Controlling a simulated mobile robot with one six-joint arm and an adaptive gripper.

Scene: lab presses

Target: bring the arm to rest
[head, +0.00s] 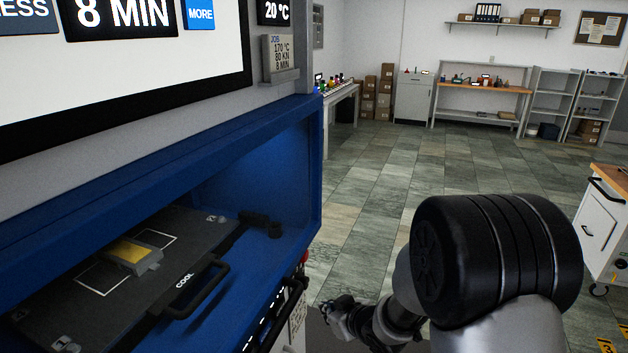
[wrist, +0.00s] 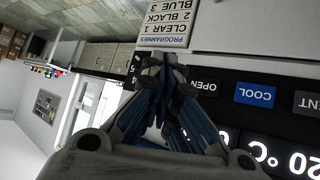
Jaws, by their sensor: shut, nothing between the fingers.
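My gripper shows in the wrist view (wrist: 167,62) with its fingertips together and nothing between them. Its tips are in front of a press panel with a programmes label (wrist: 165,27) and a blue COOL button (wrist: 254,94). I cannot tell whether they touch it. In the head view my arm is folded at the lower right, and my gripper (head: 338,308) is low in the picture, just right of the blue press (head: 312,180). Its fingertips are small and dark there.
Inside the press lies a dark plate (head: 60,305) with a handle marked COOL (head: 195,290) and a yellow-topped block (head: 130,253). A white cabinet (head: 600,235) stands at the right. The tiled floor (head: 400,170) beyond is clear. Shelves and a bench (head: 480,88) line the back wall.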

